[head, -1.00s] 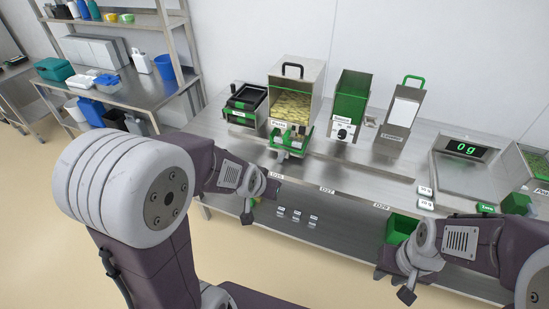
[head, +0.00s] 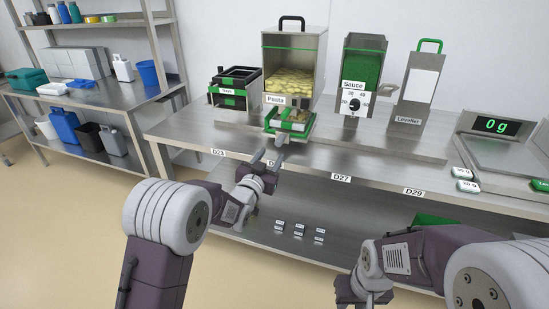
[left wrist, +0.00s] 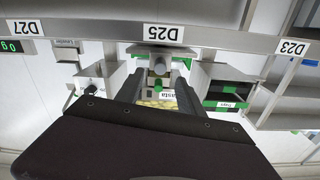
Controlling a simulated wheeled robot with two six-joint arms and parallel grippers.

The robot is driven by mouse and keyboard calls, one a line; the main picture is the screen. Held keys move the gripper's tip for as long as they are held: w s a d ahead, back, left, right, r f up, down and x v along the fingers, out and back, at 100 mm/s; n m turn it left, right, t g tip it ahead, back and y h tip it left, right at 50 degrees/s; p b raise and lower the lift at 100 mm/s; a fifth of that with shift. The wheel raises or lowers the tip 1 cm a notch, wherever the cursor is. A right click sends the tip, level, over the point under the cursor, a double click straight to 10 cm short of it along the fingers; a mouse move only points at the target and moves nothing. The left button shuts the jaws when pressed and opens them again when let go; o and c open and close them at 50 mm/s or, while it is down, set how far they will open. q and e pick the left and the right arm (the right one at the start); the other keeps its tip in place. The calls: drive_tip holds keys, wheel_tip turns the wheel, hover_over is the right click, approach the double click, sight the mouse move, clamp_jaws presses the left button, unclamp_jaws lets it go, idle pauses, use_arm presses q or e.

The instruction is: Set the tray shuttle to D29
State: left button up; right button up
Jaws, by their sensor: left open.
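The tray shuttle (head: 272,125) is a green carriage with a small tray on it, in front of the pasta dispenser (head: 293,62) and behind the D25 label (left wrist: 163,33). A grey handle (head: 280,140) sticks out at its front. My left gripper (head: 266,158) is open just in front of this handle. In the left wrist view, the handle's end (left wrist: 158,69) shows between the spread fingers (left wrist: 158,88), with no clear contact. The D29 label (head: 413,191) is farther right on the bench edge. My right gripper (head: 362,292) is low at the right; its jaw state is unclear.
A scale reading 0g (head: 495,125) is at the far right. The bench front between the D27 label (head: 341,177) and D29 is clear.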

sight(278, 145)
use_arm(q)
drive_tip(key=p+x, duration=0.2)
drive_tip(key=r+p+x, duration=0.1)
drive_tip(key=p+x, duration=0.1)
drive_tip(key=shift+w, duration=0.1)
drive_tip(key=w, duration=0.2)
drive_tip(key=w+d+f+b, duration=0.1)
drive_tip(key=shift+w+d, duration=0.15)
drive_tip(key=shift+w, duration=0.25)
drive_tip(key=shift+w+d+r, duration=0.1)
drive_tip(key=shift+w+d, duration=0.05)
drive_tip(key=shift+w, duration=0.3)
clamp_jaws()
idle(0.6)
